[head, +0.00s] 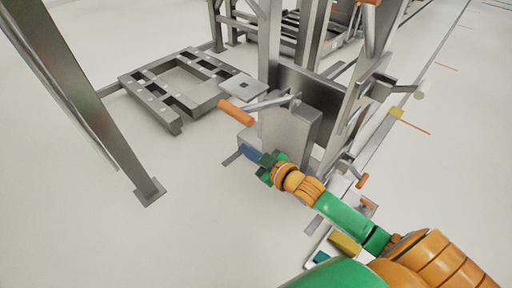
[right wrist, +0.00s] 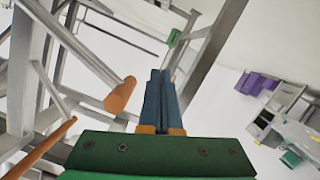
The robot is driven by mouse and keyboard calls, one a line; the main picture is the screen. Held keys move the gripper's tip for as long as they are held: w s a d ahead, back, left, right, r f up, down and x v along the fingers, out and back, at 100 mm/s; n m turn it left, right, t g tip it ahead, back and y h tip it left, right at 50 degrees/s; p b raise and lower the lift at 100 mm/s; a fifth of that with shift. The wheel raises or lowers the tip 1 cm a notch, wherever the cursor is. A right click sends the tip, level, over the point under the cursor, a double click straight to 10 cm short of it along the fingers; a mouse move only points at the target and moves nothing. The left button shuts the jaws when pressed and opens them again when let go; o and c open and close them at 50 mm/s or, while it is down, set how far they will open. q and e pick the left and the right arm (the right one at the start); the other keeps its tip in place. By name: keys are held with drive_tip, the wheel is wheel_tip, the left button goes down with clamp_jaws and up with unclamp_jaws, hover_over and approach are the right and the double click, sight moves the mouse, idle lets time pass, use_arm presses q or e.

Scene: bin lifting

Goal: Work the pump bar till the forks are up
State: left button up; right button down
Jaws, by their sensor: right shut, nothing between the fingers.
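The pump bar (head: 268,104) is a grey lever with an orange grip (head: 236,113), sticking out to the left from the grey lift unit (head: 290,130). In the right wrist view the orange grip (right wrist: 120,95) is at the end of a grey bar, left of my fingers. My right gripper (head: 248,150) has blue fingers shut together and empty. It is apart from the orange grip, below it and slightly right in the head view. The fingers (right wrist: 160,85) point away from the wrist camera. I cannot clearly make out the forks. My left gripper is not in view.
A low grey frame (head: 175,125) lies on the floor at left. A tall grey post (head: 88,105) stands nearer on the left. Other orange-tipped levers (head: 361,182) are on the lift's right side. The pale floor at lower left is clear.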

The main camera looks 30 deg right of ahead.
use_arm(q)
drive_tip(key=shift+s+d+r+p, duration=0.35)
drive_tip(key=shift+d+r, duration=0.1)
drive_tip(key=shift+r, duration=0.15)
use_arm(e)
drive_tip(key=shift+v, duration=2.05)
drive_tip(key=shift+w+r, duration=0.1)
